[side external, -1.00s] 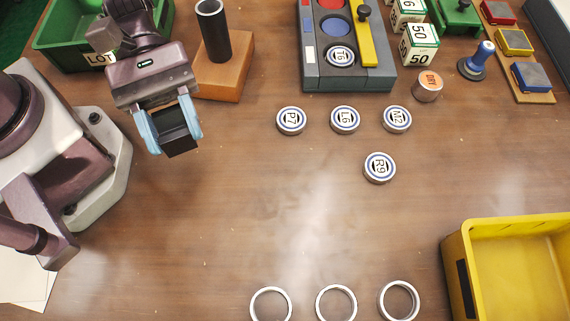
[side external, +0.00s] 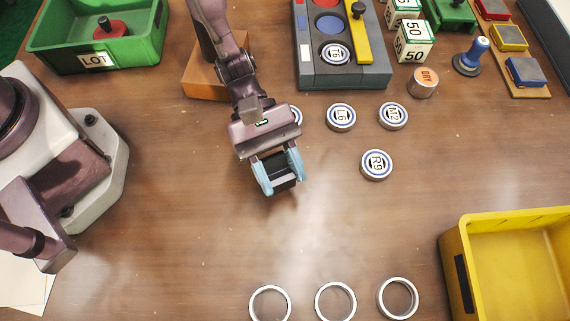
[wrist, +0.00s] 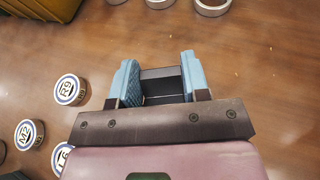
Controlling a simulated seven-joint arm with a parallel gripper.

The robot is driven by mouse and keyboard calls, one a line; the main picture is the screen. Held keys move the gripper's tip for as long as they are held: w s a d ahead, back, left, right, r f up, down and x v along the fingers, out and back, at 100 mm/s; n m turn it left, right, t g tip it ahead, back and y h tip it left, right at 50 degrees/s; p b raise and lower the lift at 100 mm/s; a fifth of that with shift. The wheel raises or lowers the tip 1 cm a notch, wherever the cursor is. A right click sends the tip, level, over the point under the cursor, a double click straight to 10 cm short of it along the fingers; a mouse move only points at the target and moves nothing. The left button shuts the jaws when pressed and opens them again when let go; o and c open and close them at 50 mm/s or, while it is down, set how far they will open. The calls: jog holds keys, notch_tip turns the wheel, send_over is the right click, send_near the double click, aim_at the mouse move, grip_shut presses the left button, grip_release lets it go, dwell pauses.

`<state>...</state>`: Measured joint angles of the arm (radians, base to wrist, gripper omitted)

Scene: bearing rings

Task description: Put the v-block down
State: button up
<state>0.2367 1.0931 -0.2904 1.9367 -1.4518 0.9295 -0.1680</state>
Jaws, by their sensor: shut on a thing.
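The v-block (side external: 283,182) is a small dark block held between the two light-blue fingers of my gripper (side external: 278,173). My gripper is shut on it, left of the middle of the table, just below the row of labelled bearings. In the wrist view the v-block (wrist: 163,86) shows as a black piece between the fingers of the gripper (wrist: 161,80). Its groove is hard to make out. It looks held over bare wood; I cannot tell how high it is.
Bearings L6 (side external: 341,117), M2 (side external: 392,116) and R9 (side external: 376,164) lie to the right; another is partly hidden behind my gripper. Three empty rings (side external: 335,302) lie at the front. A yellow bin (side external: 452,262) stands at right. The table between gripper and rings is clear.

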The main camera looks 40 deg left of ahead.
aim_at(286, 185)
jog(key=shift+w+d+f, duration=0.1)
jog(key=shift+d+f, duration=0.05)
jog(key=shift+f, duration=0.1)
jog(key=shift+w+d+f, duration=0.1)
jog(key=shift+d+f, duration=0.05)
jog(key=shift+f, duration=1.5)
jog(key=shift+f, duration=0.15)
jog(key=o, duration=1.2)
jog(key=shift+o, duration=0.2)
jog(key=shift+w+a+r, duration=0.1)
jog(key=shift+a+r, duration=0.1)
jog(key=v, duration=0.7)
